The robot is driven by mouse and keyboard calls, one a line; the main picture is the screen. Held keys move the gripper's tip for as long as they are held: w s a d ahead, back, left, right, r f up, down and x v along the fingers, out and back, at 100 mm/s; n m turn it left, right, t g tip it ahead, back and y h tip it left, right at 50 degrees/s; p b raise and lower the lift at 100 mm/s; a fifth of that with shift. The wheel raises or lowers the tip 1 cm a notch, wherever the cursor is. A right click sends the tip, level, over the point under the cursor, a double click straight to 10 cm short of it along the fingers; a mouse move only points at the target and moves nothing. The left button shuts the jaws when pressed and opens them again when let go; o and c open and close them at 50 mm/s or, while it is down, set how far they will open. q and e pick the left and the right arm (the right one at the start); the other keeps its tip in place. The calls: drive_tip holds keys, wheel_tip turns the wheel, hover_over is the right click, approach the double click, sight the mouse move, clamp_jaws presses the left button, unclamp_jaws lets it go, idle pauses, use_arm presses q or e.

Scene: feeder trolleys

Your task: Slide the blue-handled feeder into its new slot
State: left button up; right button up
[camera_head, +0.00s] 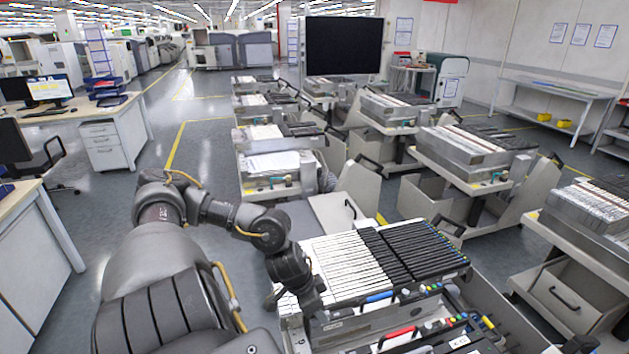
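The feeder trolley (345,315) in front of me holds a row of feeders with pale and black tops. A blue handle (380,296) shows on its front edge, with green and yellow ones to its right. I cannot tell which feeder body belongs to the blue handle. Below it lies a lower row with a red handle (398,332), a yellow one (488,322) and small blue parts. My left gripper (314,310) points down at the left end of the trolley, left of the blue handle. Its fingertips are not clear. My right gripper does not show clearly.
More loaded feeder trolleys stand behind (275,165) and to the right (465,160). Another trolley (560,285) stands close on the right. A desk (30,225) is at the left. Open floor (120,235) lies between the desk and the trolleys.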

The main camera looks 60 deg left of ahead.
use_arm(q)
drive_tip(key=x, duration=0.6)
drive_tip(key=shift+w+f, duration=0.15)
drive_tip(key=shift+f, duration=0.25)
drive_tip(key=shift+c, duration=0.2)
clamp_jaws()
